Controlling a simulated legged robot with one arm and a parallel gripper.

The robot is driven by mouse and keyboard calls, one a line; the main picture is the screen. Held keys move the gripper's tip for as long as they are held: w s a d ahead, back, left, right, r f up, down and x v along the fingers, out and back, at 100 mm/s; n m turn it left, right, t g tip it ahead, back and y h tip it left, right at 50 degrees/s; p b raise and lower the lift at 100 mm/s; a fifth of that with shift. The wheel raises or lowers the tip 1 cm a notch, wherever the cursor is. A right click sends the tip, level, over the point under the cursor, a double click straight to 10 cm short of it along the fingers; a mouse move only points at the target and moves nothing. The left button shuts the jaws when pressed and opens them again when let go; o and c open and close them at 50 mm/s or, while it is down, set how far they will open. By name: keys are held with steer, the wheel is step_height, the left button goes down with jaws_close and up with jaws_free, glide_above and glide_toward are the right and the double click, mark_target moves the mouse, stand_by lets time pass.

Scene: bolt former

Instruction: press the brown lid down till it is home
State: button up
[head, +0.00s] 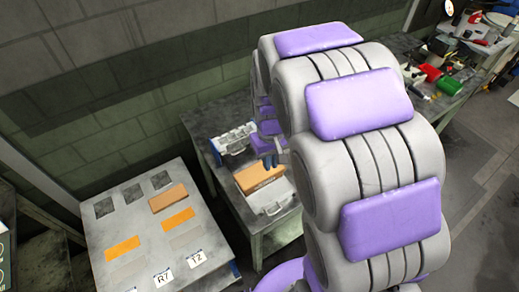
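A brown lid-like piece (258,176) lies on the workbench behind a grey metal case with a handle (273,200). I cannot tell how it is seated, as its right end is close to my arm. My gripper (271,160) is just above and behind its right part, mostly hidden by my large arm links. Whether it touches the brown piece, and whether its fingers are apart, cannot be seen. A second brown block (168,198) lies on the grey board at the left.
The grey board (142,231) also holds orange plates (178,220), dark squares and white tags such as R7 and T2. Another metal case (235,137) stands at the back of the workbench by the wall. A cluttered bench (450,85) is at the right.

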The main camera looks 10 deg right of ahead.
mark_target(260, 171)
steer(key=shift+n+t, duration=0.3)
steer(key=shift+n, duration=0.4)
steer(key=w+f, duration=0.2)
steer(key=w, duration=0.1)
steer(key=w+f, duration=0.6)
steer(key=shift+w+a, duration=0.2)
steer(key=shift+w, duration=0.1)
jaws_close()
steer(key=shift+f+b, duration=1.05)
steer(key=shift+f, duration=2.5)
steer(key=shift+f, duration=0.5)
steer(key=shift+f, duration=0.35)
steer(key=shift+f, duration=0.35)
steer(key=shift+r, duration=1.25)
